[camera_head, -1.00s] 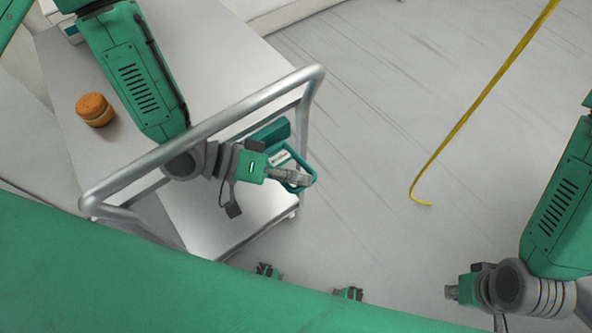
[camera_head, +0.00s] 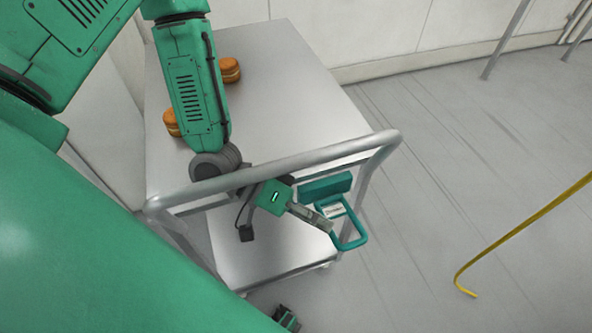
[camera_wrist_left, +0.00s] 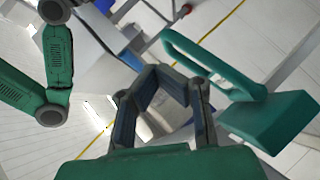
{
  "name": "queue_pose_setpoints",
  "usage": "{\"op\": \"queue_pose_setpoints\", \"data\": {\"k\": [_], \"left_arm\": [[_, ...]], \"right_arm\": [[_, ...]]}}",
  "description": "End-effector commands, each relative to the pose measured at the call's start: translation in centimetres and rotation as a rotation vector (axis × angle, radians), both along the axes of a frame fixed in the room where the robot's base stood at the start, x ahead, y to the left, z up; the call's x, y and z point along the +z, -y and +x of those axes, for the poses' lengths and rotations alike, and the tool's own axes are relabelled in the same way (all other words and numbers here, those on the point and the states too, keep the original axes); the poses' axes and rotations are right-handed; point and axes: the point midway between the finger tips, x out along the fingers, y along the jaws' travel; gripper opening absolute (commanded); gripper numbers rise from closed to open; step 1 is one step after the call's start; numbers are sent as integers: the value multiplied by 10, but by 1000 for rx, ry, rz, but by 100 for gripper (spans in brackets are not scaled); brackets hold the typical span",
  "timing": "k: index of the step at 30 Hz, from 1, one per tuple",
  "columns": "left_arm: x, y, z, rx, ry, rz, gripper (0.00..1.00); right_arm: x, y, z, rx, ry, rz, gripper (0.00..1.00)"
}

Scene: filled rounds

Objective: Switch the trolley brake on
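The trolley (camera_head: 270,75) is a grey metal cart with a tubular push handle (camera_head: 290,160). On its handle end is a teal brake box (camera_head: 325,188) with a white label and a teal loop-shaped lever (camera_head: 355,242) sticking out. In the left wrist view the lever (camera_wrist_left: 222,70) and box (camera_wrist_left: 280,122) are on the right. My left gripper (camera_head: 326,226) is beside the lever, its tips overlapping the loop's left side in the head view. In the wrist view its fingertips (camera_wrist_left: 165,78) are together, empty, and appear apart from the lever.
Two orange-brown round objects (camera_head: 229,70) (camera_head: 171,122) are on the trolley top, partly behind my arm. A yellow line or cable (camera_head: 520,230) crosses the grey floor at right. Open floor (camera_head: 440,140) lies right of the trolley; a wall is behind.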

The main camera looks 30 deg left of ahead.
Motion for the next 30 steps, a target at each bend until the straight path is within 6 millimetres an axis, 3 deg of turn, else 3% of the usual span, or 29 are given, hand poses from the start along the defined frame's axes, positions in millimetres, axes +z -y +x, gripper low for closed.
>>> {"op": "queue_pose_setpoints", "data": {"k": [3, 10, 30], "left_arm": [[11, -23, -4, 4, 3, -2, 0], [23, -50, -10, 0, 2, -2, 0], [26, -55, -11, 2, 1, -1, 0]], "right_arm": [[0, 0, 0, 0, 0, 0, 0], [0, 0, 0, 0, 0, 0, 0], [1, 0, 0, 0, 0, 0, 0]]}}
